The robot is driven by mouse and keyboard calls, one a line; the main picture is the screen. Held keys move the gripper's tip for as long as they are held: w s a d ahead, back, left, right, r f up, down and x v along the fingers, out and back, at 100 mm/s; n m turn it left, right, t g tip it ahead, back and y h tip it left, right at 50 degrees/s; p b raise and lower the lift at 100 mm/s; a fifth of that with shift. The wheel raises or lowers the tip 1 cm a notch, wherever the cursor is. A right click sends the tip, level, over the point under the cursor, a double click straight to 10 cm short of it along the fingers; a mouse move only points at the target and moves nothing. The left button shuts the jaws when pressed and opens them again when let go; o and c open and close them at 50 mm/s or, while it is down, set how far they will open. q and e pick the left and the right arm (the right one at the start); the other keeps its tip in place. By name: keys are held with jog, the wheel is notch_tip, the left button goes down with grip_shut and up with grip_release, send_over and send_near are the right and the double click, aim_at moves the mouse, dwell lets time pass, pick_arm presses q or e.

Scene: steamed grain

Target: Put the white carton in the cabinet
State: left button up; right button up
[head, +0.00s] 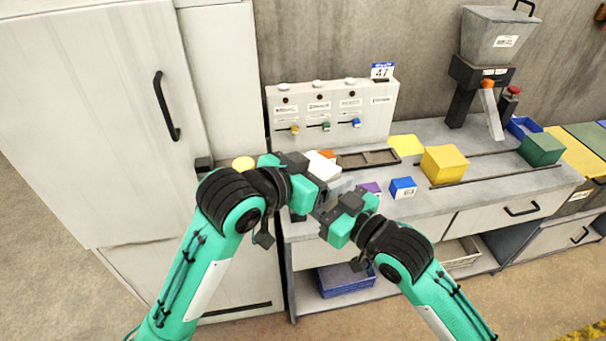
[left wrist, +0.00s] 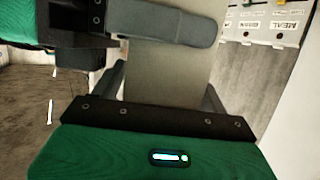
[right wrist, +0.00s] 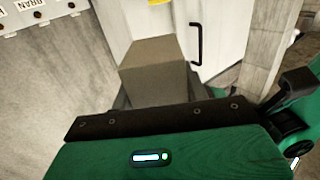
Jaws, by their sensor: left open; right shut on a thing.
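The white carton shows as a shaded box in the right wrist view (right wrist: 155,75), between the fingers of my right gripper (head: 326,207), which is shut on it. The carton also shows in the left wrist view (left wrist: 165,78), between the fingers of my left gripper (head: 318,183), which is open around it. In the head view the grippers come close together over the left end of the counter and hide much of the carton. The tall white cabinet (head: 90,110) stands at the left, with a black handle; its upper door looks shut.
The counter (head: 430,195) bears a yellow block (head: 444,165), a blue block (head: 403,188), a shallow brown tray (head: 368,159) and a green box (head: 541,149). A labelled dispenser panel (head: 330,112) stands behind. A grey hopper machine (head: 492,45) stands at the back right.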

pick_arm(q)
jog(key=shift+w+d+f, duration=0.2)
jog(key=shift+w+d, duration=0.2)
jog(key=shift+d, duration=0.05)
jog(key=c, duration=0.9)
jog(key=shift+c, duration=0.5)
pick_arm(e)
jog(key=o, duration=1.3)
